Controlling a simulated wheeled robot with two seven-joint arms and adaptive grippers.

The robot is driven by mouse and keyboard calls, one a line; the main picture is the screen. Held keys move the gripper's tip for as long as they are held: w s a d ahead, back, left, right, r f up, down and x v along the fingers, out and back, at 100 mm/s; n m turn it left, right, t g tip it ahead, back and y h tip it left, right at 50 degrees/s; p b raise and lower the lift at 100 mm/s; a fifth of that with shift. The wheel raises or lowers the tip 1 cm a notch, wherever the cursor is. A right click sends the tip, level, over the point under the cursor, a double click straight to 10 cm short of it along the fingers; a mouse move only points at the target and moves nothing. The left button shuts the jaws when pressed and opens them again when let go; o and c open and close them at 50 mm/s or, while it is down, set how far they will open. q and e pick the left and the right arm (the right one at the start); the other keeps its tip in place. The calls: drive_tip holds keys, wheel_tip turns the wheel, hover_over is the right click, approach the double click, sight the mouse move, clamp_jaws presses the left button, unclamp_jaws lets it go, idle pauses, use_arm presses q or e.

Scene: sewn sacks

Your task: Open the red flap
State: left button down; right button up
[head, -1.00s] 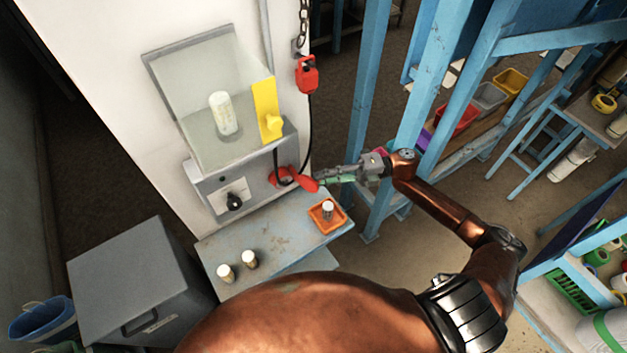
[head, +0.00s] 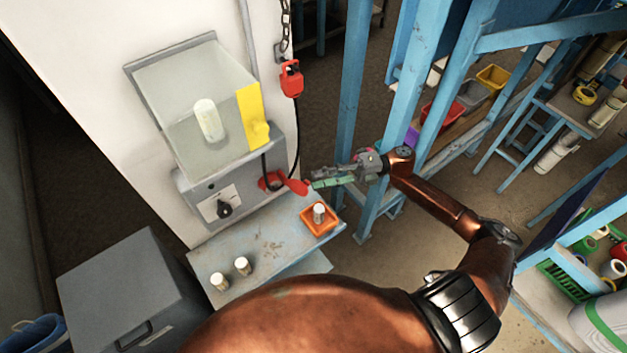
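The red flap (head: 291,185) sticks out from the lower right side of the grey wall-mounted box (head: 205,203), above the small bench. My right gripper (head: 311,178) is just right of the flap's free end, with its fingers pointing left toward it. A gap shows between the grey upper finger and the green-padded lower one, so it looks open. I cannot tell whether a fingertip touches the flap. My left gripper is not in view.
The box has a clear cover (head: 185,95), a yellow handle plate (head: 255,115) and a black knob (head: 224,209). A red hanging control (head: 291,78) has a cable near the flap. The bench (head: 262,262) holds an orange tray (head: 319,229) and small cylinders. Blue posts (head: 352,110) stand right.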

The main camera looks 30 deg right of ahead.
drive_tip(key=s+d, duration=0.1)
drive_tip(key=d, duration=0.8)
drive_tip(key=shift+s, duration=0.3)
